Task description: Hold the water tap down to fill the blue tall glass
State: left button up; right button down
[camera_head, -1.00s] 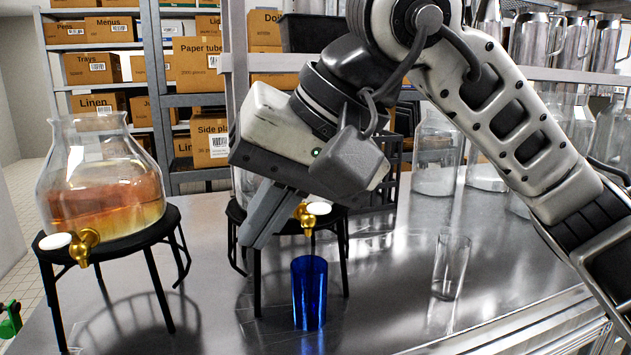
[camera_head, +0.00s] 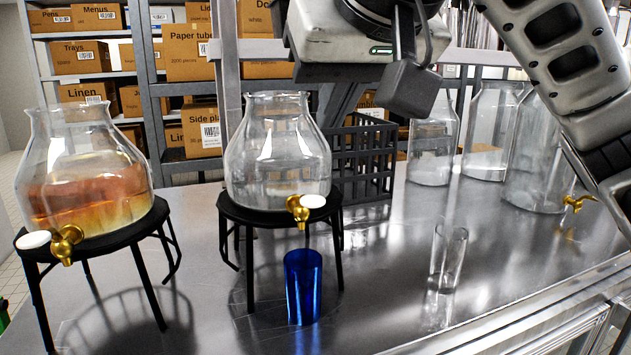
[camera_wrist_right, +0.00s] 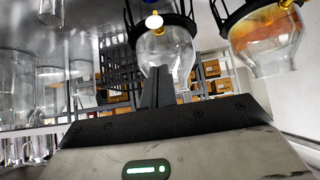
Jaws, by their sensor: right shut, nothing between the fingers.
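The blue tall glass (camera_head: 303,287) stands upright on the steel counter, just below and in front of the clear dispenser's tap. The clear water dispenser (camera_head: 277,160) sits on a black stand; its brass tap (camera_head: 302,208) has a white knob (camera_head: 313,201). My right gripper (camera_head: 330,115) is shut and empty, raised above and to the right of this tap and apart from it. In the right wrist view, which looks upside down, the shut fingers (camera_wrist_right: 157,85) overlap the clear dispenser (camera_wrist_right: 172,55), with the tap's white knob (camera_wrist_right: 153,21) beyond them. How full the glass is cannot be seen. My left gripper is out of view.
A dispenser of amber drink (camera_head: 90,190) with its own tap (camera_head: 66,243) stands at the left. An empty clear glass (camera_head: 448,258) stands to the right. A black crate (camera_head: 365,165) and large glass jars (camera_head: 433,145) are behind.

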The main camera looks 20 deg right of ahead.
aim_at(308, 196)
jog(key=w+f, duration=0.2)
jog(key=f, duration=0.1)
jog(key=w+f, duration=0.1)
jog(key=f, duration=0.2)
jog(key=w+f, duration=0.2)
jog(key=f, duration=0.2)
jog(key=shift+w, duration=0.35)
jog(key=shift+a, duration=0.1)
